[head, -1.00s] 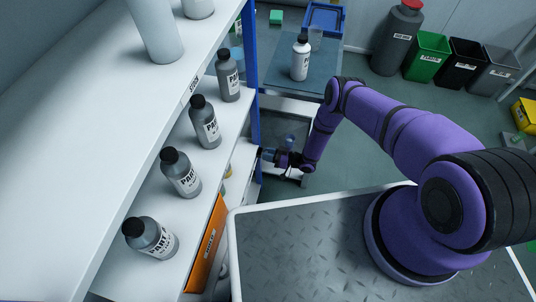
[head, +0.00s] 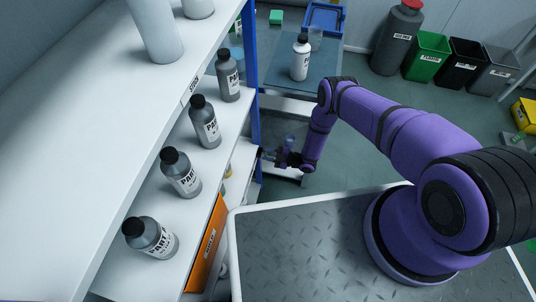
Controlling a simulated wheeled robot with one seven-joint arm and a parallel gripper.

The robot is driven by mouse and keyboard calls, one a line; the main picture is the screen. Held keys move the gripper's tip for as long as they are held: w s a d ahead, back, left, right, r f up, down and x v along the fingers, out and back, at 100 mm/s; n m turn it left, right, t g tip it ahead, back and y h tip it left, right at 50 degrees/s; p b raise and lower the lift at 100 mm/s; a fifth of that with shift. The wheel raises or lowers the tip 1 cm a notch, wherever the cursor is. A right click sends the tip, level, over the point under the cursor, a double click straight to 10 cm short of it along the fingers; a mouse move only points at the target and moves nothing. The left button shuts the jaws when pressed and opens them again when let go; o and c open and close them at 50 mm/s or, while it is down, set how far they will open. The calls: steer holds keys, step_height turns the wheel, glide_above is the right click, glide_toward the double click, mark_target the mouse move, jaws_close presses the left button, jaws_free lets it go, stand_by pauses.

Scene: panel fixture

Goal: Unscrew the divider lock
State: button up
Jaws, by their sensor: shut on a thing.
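My gripper (head: 267,155) is at the right end of the lower shelf, close to the blue rack post, and points left. It is shut on a small dark piece at the shelf edge, which looks like the divider lock (head: 260,152). The lock is tiny in this view and partly covered by the jaws, so its thread and exact seat cannot be made out. An orange labelled panel (head: 207,247) stands upright below the middle shelf, nearer to me.
Several grey bottles with black caps, one of them here (head: 180,172), stand along the middle shelf (head: 228,135). A blue post (head: 252,75) rises beside my gripper. A table (head: 280,75) with a white bottle (head: 300,57) stands behind. Bins line the back right; open floor lies before them.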

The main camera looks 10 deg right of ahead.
steer(key=n, duration=2.3)
steer(key=shift+d+f+n, duration=0.1)
steer(key=shift+n, duration=0.3)
stand_by(0.3)
steer(key=o, duration=0.9)
steer(key=v, duration=1)
steer(key=shift+s+d, duration=0.2)
steer(key=shift+d, duration=0.1)
